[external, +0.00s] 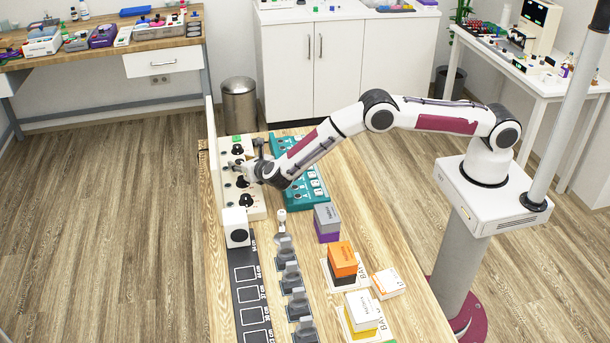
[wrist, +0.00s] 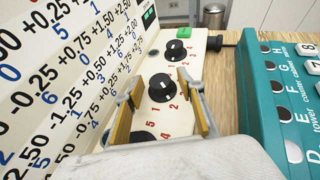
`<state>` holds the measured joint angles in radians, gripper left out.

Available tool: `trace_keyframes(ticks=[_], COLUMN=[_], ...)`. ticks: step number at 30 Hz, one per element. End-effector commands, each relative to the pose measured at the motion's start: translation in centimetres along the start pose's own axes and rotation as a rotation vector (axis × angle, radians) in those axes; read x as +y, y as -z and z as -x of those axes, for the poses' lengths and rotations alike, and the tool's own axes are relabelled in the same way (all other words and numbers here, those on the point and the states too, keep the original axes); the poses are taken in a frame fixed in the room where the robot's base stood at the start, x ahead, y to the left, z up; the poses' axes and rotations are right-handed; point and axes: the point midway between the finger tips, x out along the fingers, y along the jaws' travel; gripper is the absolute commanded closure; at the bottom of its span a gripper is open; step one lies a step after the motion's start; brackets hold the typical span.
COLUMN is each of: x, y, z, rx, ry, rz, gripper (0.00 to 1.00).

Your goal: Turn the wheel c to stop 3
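A cream panel (wrist: 200,50) carries a row of black wheels with red numbers beside them. It also shows in the external view (external: 257,209). My gripper (wrist: 160,82) is open over the panel, its two tan-padded fingers apart. One black wheel (wrist: 162,88) with a white mark lies between the fingers in the wrist view, with gaps on both sides. Another wheel (wrist: 175,50) is beyond it, and a nearer one (wrist: 143,137) is partly hidden by my gripper. I cannot read which wheel is c. In the external view my gripper (external: 243,172) is over the panel.
A white board of printed numbers (wrist: 65,70) stands close along the left. A teal box with buttons (wrist: 262,100) is close on the right. Stacked boxes (external: 342,259), grey holders (external: 291,277) and a dark strip (external: 238,258) lie toward the front of the table.

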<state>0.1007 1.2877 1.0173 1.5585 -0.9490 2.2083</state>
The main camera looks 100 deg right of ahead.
Motion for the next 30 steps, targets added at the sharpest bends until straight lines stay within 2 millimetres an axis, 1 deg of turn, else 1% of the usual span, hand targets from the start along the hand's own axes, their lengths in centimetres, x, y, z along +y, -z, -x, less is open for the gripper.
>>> trace_keyframes(ticks=[1, 2, 3, 4, 14, 30], x=[0.01, 0.0, 0.0, 0.0, -0.02, -0.22], y=[0.0, -0.01, -0.01, -0.01, -0.15, -0.52], z=[0.01, 0.01, 0.02, 0.02, -0.01, -0.14], rx=[0.0, 0.0, 0.0, 0.0, -0.003, -0.009], ry=[0.0, 0.0, 0.0, 0.0, -0.016, -0.154], rz=[0.0, 0.0, 0.0, 0.0, 0.008, 0.061], gripper=[0.76, 0.84, 0.94, 0.99, 0.99, 0.99])
